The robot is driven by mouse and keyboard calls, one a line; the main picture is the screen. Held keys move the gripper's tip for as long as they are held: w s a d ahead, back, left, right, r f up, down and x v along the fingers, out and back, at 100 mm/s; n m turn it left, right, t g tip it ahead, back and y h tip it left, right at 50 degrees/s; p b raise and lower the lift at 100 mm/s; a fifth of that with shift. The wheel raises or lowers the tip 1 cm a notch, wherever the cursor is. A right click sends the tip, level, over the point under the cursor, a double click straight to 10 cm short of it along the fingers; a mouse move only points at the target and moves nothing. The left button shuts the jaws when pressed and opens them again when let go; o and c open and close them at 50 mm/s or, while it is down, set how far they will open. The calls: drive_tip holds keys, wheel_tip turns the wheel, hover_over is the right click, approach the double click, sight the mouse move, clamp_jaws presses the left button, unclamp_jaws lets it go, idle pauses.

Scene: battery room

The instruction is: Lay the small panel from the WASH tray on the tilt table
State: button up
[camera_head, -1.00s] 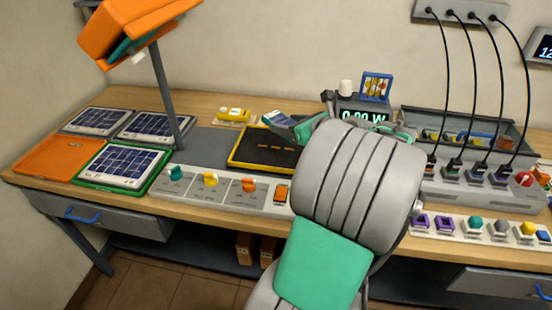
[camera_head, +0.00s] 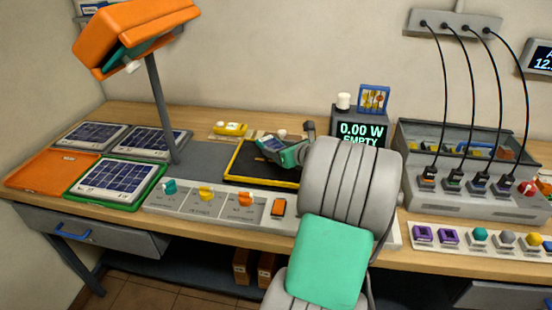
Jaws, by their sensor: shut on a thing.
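My gripper (camera_head: 283,150) is low over the black, yellow-rimmed table (camera_head: 234,172), which looks like the tilt table. It is shut on a small bluish panel (camera_head: 268,143), seen partly at the fingertips. I cannot tell whether the panel touches the black surface. My arm hides the right part of this table. At the left, an orange tray (camera_head: 42,172) is empty. I cannot read which tray is marked WASH.
A display (camera_head: 360,133) behind my arm reads "0.00 W EMPTY". Two more panels (camera_head: 90,136) lie at the back left. A lamp post (camera_head: 160,105) rises left of the black table. A strip of coloured knobs (camera_head: 220,200) runs in front. A cabled unit (camera_head: 470,190) stands at the right.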

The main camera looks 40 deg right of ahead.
drive_tip(key=shift+w+a+f, duration=0.1)
drive_tip(key=shift+w+f, duration=0.05)
drive_tip(key=shift+f, duration=0.75)
drive_tip(key=shift+w+f, duration=0.1)
drive_tip(key=shift+f, duration=0.75)
drive_tip(key=shift+f, duration=0.1)
drive_tip(key=o, duration=1.5)
drive_tip(key=shift+f, duration=0.1)
drive_tip(key=shift+o, duration=0.2)
drive_tip(key=shift+s+r, duration=0.25)
drive_tip(key=v, duration=1.1)
drive_tip(key=shift+s+a+r, duration=0.1)
drive_tip(key=shift+s, duration=0.1)
